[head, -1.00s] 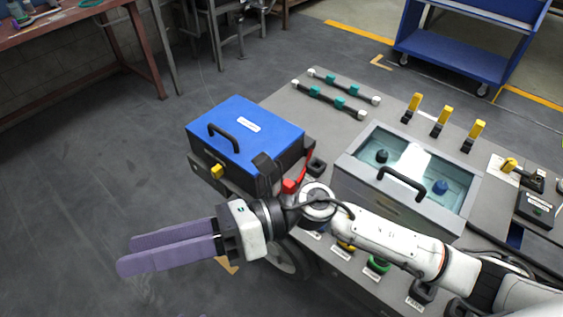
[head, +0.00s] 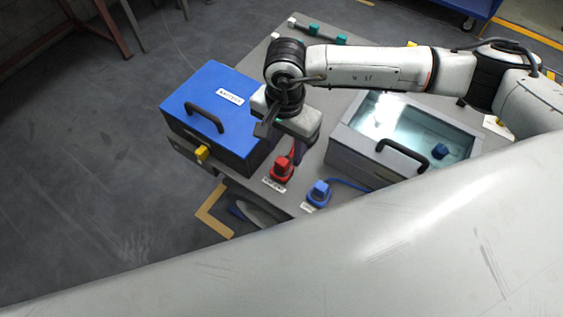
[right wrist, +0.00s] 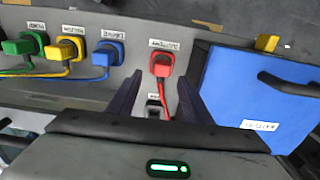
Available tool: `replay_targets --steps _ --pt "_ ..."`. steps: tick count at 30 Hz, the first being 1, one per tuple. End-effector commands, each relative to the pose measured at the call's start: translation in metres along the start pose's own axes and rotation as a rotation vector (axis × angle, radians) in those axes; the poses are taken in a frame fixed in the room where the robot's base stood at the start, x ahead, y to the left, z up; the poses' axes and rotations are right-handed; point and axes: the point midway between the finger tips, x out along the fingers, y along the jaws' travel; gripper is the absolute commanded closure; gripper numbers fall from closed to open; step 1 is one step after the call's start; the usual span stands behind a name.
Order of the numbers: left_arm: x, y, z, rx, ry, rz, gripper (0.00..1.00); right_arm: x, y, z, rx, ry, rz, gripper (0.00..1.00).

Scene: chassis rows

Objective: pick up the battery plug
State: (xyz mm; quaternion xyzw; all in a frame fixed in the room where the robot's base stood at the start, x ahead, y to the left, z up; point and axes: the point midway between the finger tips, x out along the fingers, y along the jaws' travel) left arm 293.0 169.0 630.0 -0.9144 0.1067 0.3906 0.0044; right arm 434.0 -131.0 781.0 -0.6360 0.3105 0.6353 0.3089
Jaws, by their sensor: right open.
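The red plug (head: 281,168) with a red cable stands upright in a holder at the front edge of the grey bench, beside the blue battery box (head: 222,112). My left gripper does not show.
A blue plug (head: 318,192) sits right of the red one; yellow (right wrist: 66,49) and green (right wrist: 27,44) plugs follow along the edge. A grey box with a clear lid (head: 370,165) and black handle stands behind. A large grey shape hides the lower head view.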

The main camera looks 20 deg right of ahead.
Motion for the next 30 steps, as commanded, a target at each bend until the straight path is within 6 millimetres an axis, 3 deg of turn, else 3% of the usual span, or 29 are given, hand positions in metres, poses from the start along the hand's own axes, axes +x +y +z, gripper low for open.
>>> replay_targets --steps 12,20,28,30 --pt "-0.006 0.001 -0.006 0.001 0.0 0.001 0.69 0.05 -0.002 0.007 0.003 -0.002 0.001 0.55" --pt "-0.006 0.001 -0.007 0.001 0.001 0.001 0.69 0.053 -0.002 0.007 0.001 -0.002 -0.002 0.55" --pt "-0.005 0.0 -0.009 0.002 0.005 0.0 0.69 0.053 -0.002 0.007 0.002 -0.002 -0.002 0.97" --pt "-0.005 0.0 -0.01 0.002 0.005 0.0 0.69 0.053 -0.002 0.007 0.002 -0.002 -0.002 1.0"
